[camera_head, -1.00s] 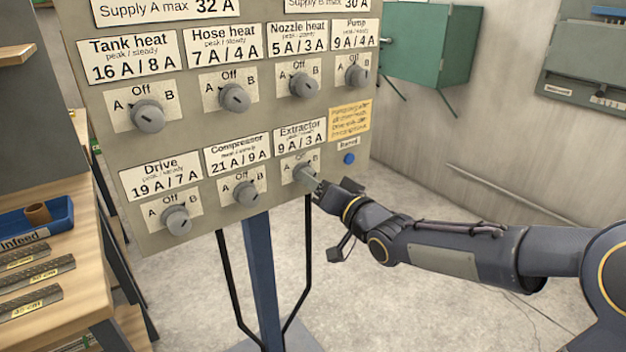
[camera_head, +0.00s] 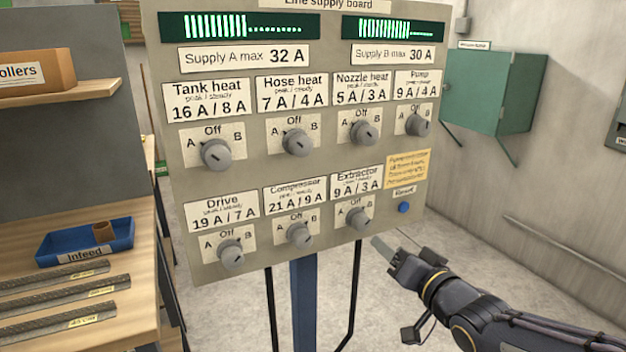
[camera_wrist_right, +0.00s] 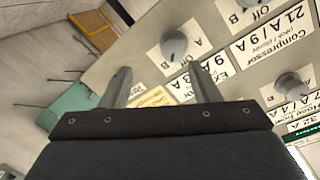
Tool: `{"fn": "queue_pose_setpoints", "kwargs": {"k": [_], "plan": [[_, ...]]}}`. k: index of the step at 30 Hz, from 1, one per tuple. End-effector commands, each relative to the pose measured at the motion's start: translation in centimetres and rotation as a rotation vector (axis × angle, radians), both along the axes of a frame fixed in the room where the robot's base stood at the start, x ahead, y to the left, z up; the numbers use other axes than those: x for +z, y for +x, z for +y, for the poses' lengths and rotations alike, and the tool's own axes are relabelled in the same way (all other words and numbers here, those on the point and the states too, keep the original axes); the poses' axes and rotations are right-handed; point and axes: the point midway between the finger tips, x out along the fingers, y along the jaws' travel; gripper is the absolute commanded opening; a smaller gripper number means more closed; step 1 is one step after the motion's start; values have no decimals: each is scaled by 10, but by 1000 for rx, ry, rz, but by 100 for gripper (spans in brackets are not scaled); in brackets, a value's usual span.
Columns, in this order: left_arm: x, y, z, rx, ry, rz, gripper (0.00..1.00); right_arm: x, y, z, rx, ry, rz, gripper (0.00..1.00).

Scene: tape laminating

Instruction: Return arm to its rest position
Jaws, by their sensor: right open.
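My right gripper (camera_head: 392,256) is in front of the lower right of the line supply board (camera_head: 290,185), below and to the right of the Extractor knob (camera_head: 358,219). Its fingers are spread and empty, apart from the knob. In the right wrist view the two open fingers of the gripper (camera_wrist_right: 163,88) show with a gap between them, and the Extractor knob (camera_wrist_right: 174,45) is beyond them. My left gripper is in neither view.
A wooden bench with a blue Infeed tray (camera_head: 85,242) and several dark bars stands at the left. A shelf above it holds a Rollers box (camera_head: 35,72). A green wall cabinet (camera_head: 490,95) hangs at the back right. Bare floor lies below the board.

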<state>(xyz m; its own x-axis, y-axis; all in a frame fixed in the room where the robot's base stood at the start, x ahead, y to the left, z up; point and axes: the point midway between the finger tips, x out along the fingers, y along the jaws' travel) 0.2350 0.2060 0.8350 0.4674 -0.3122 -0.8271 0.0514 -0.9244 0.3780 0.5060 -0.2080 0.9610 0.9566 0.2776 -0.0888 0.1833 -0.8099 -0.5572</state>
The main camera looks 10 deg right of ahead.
Motion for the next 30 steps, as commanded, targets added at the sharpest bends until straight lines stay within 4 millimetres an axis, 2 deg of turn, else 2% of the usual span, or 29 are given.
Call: {"fn": "queue_pose_setpoints", "kwargs": {"k": [2, 5, 6, 9, 14, 21, 22, 24, 30], "plan": [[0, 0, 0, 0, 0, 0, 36, -8, -20, -14, -62, -73, 82, 56], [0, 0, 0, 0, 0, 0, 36, -31, -61, -35, -133, -170, 251, 56], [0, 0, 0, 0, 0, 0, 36, -42, -81, -39, -143, -201, 326, 56], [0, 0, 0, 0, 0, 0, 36, -68, -128, -43, -127, -244, 493, 56], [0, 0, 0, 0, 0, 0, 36, -98, -190, -32, -29, -264, 678, 56], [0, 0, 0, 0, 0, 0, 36, -125, -270, 2, 203, -255, 845, 56], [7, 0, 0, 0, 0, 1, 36, -119, -276, 5, 224, -254, 856, 56], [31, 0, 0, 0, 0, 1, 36, -95, -272, 3, 215, -257, 856, 56], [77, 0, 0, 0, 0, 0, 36, -49, -272, 3, 213, -257, 856, 56]]}}
